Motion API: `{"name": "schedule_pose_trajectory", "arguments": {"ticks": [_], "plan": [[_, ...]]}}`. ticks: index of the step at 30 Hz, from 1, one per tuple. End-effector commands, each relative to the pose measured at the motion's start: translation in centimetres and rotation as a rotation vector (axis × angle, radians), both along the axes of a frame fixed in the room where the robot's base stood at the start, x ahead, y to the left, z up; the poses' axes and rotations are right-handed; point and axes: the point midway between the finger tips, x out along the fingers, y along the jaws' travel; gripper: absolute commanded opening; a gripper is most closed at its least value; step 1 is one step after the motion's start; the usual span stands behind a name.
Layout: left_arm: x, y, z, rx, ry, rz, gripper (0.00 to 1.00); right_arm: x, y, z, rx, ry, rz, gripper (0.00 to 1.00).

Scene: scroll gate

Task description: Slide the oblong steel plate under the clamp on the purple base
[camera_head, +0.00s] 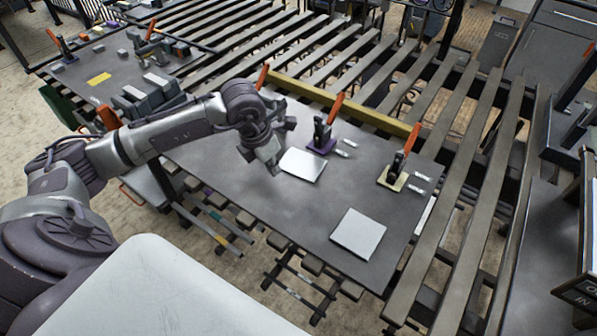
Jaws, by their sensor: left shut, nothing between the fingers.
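A bright steel plate (303,165) lies flat on the grey table, just in front of the purple base (320,148). A second, squarer-looking steel plate (358,234) lies nearer the table's front right. The clamp (325,127) on the purple base has a raised orange handle. I cannot tell whether the near plate's edge touches the purple base. My left gripper (273,164) is shut and empty, pointing down just left of the near plate. I cannot tell whether it touches the plate. My right gripper is not in view.
Another orange-handled clamp stands on a yellow base (391,179) at the right. A third orange handle (262,77) shows behind my left arm. Small pale strips (345,148) lie by the bases. A yellow bar (340,103) runs along the table's back edge. The table's middle front is clear.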

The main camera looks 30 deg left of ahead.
Motion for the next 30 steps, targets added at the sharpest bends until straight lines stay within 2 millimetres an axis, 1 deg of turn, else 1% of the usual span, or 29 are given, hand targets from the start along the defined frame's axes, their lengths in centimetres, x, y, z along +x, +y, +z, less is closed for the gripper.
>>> {"name": "schedule_pose_trajectory", "arguments": {"ticks": [1, 3, 5, 8, 11, 13, 18, 23, 30], "plan": [[0.1, -0.2, -0.8, -0.002, 0.006, 0.001, 0.00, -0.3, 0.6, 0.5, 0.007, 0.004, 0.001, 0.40], [0.5, -0.3, -2.2, -0.002, 0.006, 0.001, 0.00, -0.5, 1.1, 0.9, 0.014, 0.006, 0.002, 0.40], [0.7, -0.5, -3.6, -0.003, 0.006, 0.001, 0.00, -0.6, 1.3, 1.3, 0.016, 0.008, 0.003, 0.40], [1.3, -0.6, -5.7, -0.002, 0.006, 0.001, 0.00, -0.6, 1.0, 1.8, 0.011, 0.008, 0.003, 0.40], [1.7, -0.8, -7.6, -0.002, 0.006, 0.001, 0.00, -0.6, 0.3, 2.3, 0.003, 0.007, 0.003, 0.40], [3.1, -1.3, -7.2, -0.004, -0.002, 0.001, 0.00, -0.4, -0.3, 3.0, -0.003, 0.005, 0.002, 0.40], [4.9, -1.9, -7.5, -0.002, 0.001, 0.000, 0.00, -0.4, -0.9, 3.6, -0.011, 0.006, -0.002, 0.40], [5.5, -2.1, -7.6, -0.001, 0.001, 0.000, 0.00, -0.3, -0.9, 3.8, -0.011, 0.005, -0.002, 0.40], [5.5, -2.0, -7.6, 0.001, 0.002, 0.000, 0.00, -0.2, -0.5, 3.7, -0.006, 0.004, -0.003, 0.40]]}}
